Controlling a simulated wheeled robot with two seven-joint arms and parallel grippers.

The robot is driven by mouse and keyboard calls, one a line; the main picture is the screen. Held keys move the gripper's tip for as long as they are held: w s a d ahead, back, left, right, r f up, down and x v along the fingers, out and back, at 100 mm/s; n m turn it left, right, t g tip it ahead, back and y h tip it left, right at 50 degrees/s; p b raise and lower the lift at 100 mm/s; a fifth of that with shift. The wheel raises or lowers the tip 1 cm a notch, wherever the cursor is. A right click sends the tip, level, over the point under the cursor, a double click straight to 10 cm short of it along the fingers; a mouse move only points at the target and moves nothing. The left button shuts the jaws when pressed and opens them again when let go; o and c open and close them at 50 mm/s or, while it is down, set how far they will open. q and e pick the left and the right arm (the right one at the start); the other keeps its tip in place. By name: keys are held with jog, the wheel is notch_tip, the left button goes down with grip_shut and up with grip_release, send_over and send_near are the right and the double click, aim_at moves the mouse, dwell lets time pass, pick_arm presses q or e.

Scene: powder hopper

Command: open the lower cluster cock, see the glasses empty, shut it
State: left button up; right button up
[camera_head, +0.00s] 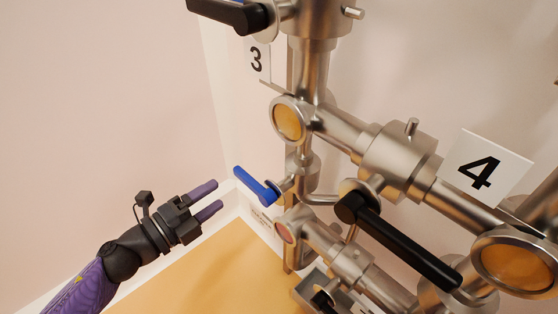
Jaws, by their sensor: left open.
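My left gripper (212,197) is open and empty, with its two purple fingers pointing right. It is a little left of a blue lever handle (256,186) and apart from it in the picture. The blue lever sits on a small valve on the steel pipework. One round sight glass (288,121) above it looks amber, and a large one (514,266) at the lower right also looks amber. A smaller glass (283,232) below the blue lever looks pinkish. I cannot tell which handle belongs to the lower cluster cock. My right gripper is not in view.
A long black lever (405,243) slants across the lower right, near a plate marked 4 (482,171). Another black lever (230,14) is at the top, near a plate marked 3 (256,60). The left wall side is clear.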

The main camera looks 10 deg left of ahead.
aim_at(241, 181)
pick_arm(q)
jog(key=b+x, duration=0.1)
jog(key=x, duration=0.8)
jog(key=shift+w+d, duration=0.2)
jog(key=shift+d, duration=0.15)
grip_shut()
jog(key=shift+f, duration=0.1)
dwell(0.4)
dwell(0.4)
